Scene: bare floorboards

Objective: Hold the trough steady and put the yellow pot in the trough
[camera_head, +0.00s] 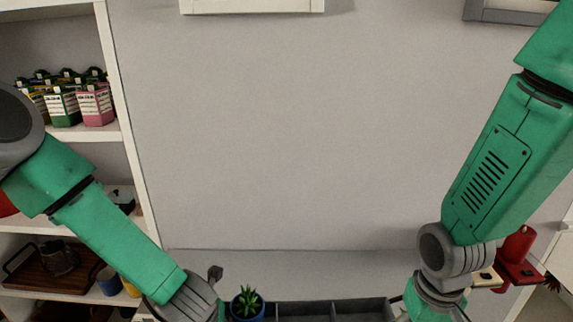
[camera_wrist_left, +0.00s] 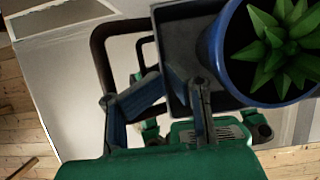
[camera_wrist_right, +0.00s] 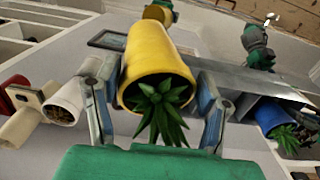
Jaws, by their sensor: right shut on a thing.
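The grey trough (camera_head: 330,310) shows at the bottom edge of the head view, divided into compartments. A blue pot with a spiky green plant (camera_head: 247,303) sits in its left end. My left gripper (camera_wrist_left: 170,78) is at the trough's end wall (camera_wrist_left: 174,45), beside the blue pot (camera_wrist_left: 214,50); whether its fingers grip the wall is unclear. The yellow pot (camera_wrist_right: 158,55), with a spiky green plant, is between the fingers of my right gripper (camera_wrist_right: 160,95), which is shut on it. The yellow pot is out of the head view. The trough (camera_wrist_right: 245,82) appears right of it in the right wrist view.
A red object (camera_head: 517,245) is at the right. A white pot (camera_wrist_right: 65,100) shows in the right wrist view.

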